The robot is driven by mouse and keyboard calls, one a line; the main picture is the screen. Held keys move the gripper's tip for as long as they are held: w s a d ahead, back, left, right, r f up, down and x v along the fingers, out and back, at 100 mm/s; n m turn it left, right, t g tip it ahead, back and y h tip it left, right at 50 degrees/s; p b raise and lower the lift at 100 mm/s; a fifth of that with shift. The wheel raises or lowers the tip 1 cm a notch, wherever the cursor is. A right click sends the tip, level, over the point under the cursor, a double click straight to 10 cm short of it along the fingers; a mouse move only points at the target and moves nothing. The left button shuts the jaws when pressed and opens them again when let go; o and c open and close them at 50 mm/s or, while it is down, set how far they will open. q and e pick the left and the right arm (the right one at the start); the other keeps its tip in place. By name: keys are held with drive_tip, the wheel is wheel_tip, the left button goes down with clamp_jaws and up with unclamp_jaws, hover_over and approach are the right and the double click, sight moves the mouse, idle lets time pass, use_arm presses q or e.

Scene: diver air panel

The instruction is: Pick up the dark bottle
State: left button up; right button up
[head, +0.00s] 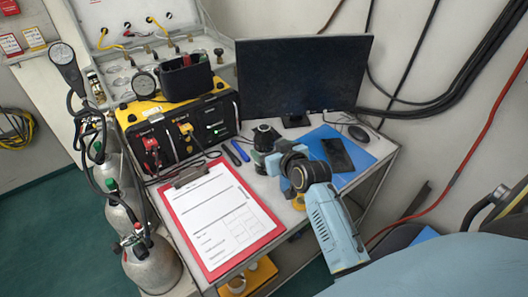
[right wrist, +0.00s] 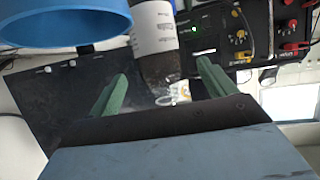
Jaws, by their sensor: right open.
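The dark bottle (right wrist: 156,68) has a white label and shows between the two green fingers of my right gripper (right wrist: 161,72) in the right wrist view. That gripper is open, with a gap beside the bottle on both sides. Whether the bottle is fully between the fingertips or just beyond them I cannot tell. In the head view a dark round top (head: 265,131), which looks like the bottle, stands on the table in front of the monitor. My right gripper (head: 268,155) is close by it and partly hides it. My left gripper is not in view.
A monitor (head: 305,75) stands behind. A yellow-black air panel (head: 170,125) is at the back left. Grey cylinders (head: 150,262) stand left of the table.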

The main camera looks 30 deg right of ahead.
sight(263, 122)
drive_tip(key=shift+x, duration=3.15)
drive_tip(key=shift+d, duration=0.15)
drive_tip(key=c, duration=1.4)
drive_tip(key=shift+r, duration=0.25)
drive_tip(key=shift+r+p, duration=0.4)
drive_tip(key=shift+r, duration=4.35)
